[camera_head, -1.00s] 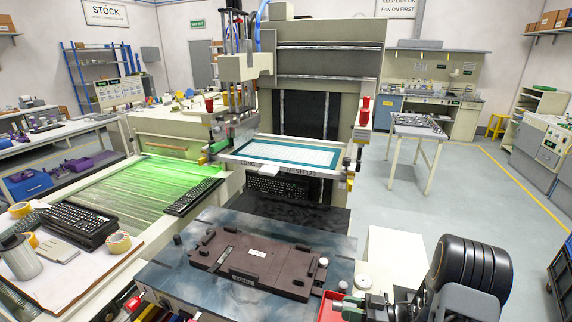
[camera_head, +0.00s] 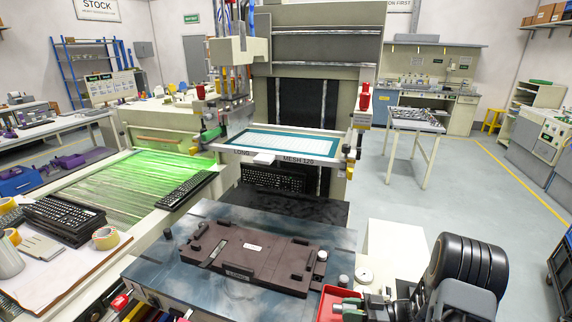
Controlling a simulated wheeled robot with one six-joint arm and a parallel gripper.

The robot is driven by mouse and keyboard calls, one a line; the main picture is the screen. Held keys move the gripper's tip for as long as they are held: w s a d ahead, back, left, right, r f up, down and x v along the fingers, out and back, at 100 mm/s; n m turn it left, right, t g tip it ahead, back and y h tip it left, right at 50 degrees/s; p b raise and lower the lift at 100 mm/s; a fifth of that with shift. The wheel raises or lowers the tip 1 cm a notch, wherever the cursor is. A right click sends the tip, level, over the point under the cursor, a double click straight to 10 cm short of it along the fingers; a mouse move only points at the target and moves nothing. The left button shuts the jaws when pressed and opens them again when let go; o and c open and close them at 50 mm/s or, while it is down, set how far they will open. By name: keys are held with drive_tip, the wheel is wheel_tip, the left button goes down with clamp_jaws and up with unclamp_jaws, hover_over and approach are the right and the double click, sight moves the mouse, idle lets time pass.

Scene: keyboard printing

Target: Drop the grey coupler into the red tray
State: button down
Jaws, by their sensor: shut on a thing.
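The red tray (camera_head: 329,296) is at the bottom edge of the picture, at the front right corner of the dark work plate. Only its upper part shows. My gripper (camera_head: 366,304) is low at the tray's right side, small and partly hidden by my own arm. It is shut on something.
A brown fixture (camera_head: 252,262) lies on the dark work plate (camera_head: 160,258). Short posts (camera_head: 346,283) stand at the plate's edges. A pale cabinet (camera_head: 396,250) with a white round disc is behind my gripper. The printing machine's screen frame (camera_head: 285,148) stands further back. Open floor lies to the right.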

drive_tip(key=c, duration=0.7)
unclamp_jaws()
drive_tip(key=shift+d+f, duration=0.1)
drive_tip(key=s+d+b, duration=0.2)
drive_tip(key=d+b, duration=0.1)
drive_tip(key=d, duration=1)
drive_tip(key=shift+s+d, duration=0.25)
